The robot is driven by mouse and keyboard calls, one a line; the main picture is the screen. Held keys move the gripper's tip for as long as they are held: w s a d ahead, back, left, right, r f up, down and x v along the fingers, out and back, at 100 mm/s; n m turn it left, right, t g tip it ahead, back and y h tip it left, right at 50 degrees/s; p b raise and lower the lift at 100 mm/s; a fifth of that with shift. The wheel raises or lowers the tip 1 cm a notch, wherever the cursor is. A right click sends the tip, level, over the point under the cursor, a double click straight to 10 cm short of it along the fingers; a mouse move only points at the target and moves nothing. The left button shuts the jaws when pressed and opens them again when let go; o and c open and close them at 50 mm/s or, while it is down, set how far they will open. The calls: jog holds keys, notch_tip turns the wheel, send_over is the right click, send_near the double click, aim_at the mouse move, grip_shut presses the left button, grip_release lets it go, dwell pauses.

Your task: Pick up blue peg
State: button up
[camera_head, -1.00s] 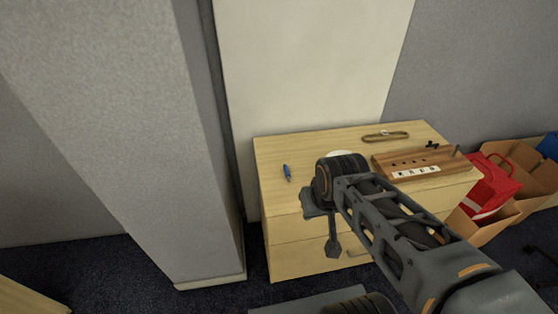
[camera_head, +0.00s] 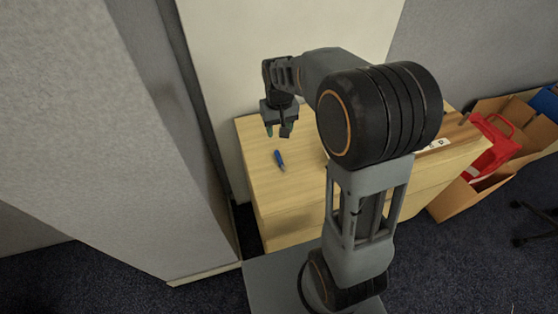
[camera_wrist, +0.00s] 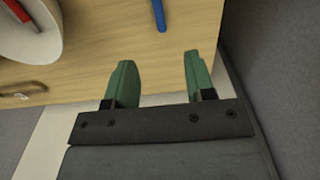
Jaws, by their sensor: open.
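The blue peg (camera_head: 279,160) lies on the pale wooden dresser top (camera_head: 258,190), toward its left side. In the wrist view the peg (camera_wrist: 158,15) shows at the top edge, cut off by the frame. My gripper (camera_head: 279,132) is above the dresser top, just beyond the peg in the head view. In the wrist view its two green fingertips (camera_wrist: 156,72) are apart with nothing between them. The peg lies ahead of the fingertips, roughly in line with the gap, and is not touched.
A white bowl (camera_wrist: 50,45) with a red item in it stands at upper left in the wrist view, near a brown loop (camera_wrist: 25,90). A wooden rack (camera_head: 458,130) is partly hidden by my arm. Cardboard boxes (camera_head: 455,198) and a red bag (camera_head: 490,150) stand right of the dresser.

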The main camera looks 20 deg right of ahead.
send_over(279, 158)
notch_tip(279, 158, down, 8)
jog(key=shift+f, duration=0.2)
jog(key=shift+d+f, duration=0.1)
jog(key=shift+f, duration=3)
jog(key=shift+c, duration=0.5)
grip_shut()
